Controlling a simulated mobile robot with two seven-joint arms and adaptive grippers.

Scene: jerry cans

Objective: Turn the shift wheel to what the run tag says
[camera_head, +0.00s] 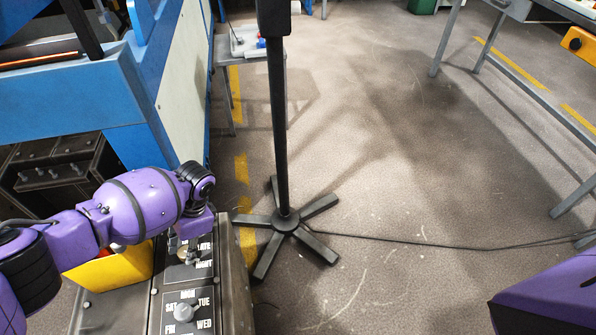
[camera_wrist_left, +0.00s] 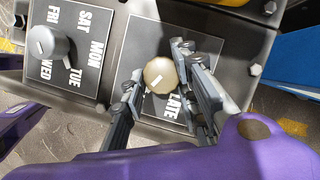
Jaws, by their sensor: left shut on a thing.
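The shift wheel (camera_wrist_left: 160,74) is a round brass-coloured knob with a white mark, on a dark plate lettered LATE; the head view also shows NIGHT there. My left gripper (camera_wrist_left: 158,66) is over it, one finger on each side, shut on the wheel. In the head view my left wrist hides most of the wheel (camera_head: 182,252). The mark lies slanted on the knob; which word it points to I cannot tell. A grey day knob (camera_head: 185,312) sits beside it, ringed by MON, TUE, WED, FRI and SAT, also in the wrist view (camera_wrist_left: 50,45). I make out no run tag.
A yellow bin (camera_head: 112,268) stands beside the panel, behind my left forearm. A black stand (camera_head: 284,222) with a spread foot and a trailing cable is on the floor just right. A blue machine (camera_head: 150,90) rises behind. Open floor lies to the right.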

